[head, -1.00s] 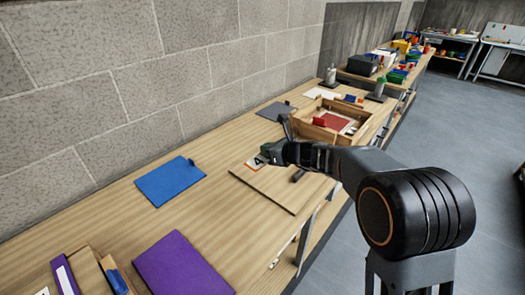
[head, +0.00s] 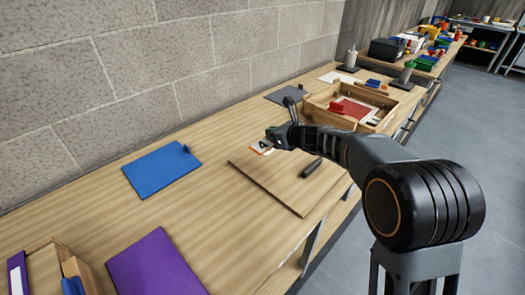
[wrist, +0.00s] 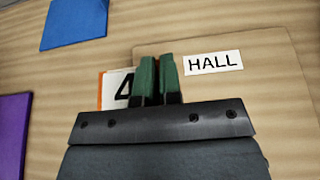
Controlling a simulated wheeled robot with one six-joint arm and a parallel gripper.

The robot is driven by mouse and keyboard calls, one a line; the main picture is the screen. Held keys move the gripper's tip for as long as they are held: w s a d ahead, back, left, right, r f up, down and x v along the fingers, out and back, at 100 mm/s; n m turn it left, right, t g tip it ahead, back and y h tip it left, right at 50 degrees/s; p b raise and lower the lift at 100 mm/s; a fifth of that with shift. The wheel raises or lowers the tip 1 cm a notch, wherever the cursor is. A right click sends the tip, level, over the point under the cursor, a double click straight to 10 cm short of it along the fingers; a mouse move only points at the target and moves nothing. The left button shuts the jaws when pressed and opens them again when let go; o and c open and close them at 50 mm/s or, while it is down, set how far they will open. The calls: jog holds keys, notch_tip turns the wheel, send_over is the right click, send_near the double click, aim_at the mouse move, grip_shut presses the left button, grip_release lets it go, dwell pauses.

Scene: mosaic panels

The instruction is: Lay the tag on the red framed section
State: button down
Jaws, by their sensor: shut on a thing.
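The tag, a white card with an orange border and a black 4 (wrist: 116,90), is in the closed green fingers of my gripper (wrist: 159,78). The fingers cover its right part. In the head view the tag (head: 261,147) shows beside my gripper (head: 273,138), at the left corner of a wooden board. I cannot tell whether it touches the board. A red section (head: 358,109) with a pale border lies inside a wooden frame (head: 318,114), beyond my gripper to the right. My arm is in front of part of the frame.
The wooden board (head: 280,185) bears a dark handle and, in the wrist view, a HALL label (wrist: 213,62). A blue panel (head: 160,171) and a purple panel (head: 155,266) lie to the left.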

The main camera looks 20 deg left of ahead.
jog(key=s+a+f, duration=0.3)
jog(key=a+f, duration=0.1)
jog(key=a, duration=0.4)
jog(key=b, duration=0.2)
send_over(234, 173)
jog(key=f, duration=0.5)
jog(key=shift+w+d+f, duration=0.15)
jog(key=shift+w+d, duration=0.15)
jog(key=shift+d, duration=0.05)
jog(key=shift+s+a+f, duration=0.15)
jog(key=shift+a+f, duration=0.1)
jog(key=shift+f, duration=0.2)
jog(key=shift+a+f, duration=0.15)
jog(key=shift+f, duration=1.5)
jog(key=shift+f+b, duration=0.2)
jog(key=shift+b, duration=0.1)
jog(key=c, duration=1.6)
grip_release()
jog(key=shift+r, duration=0.1)
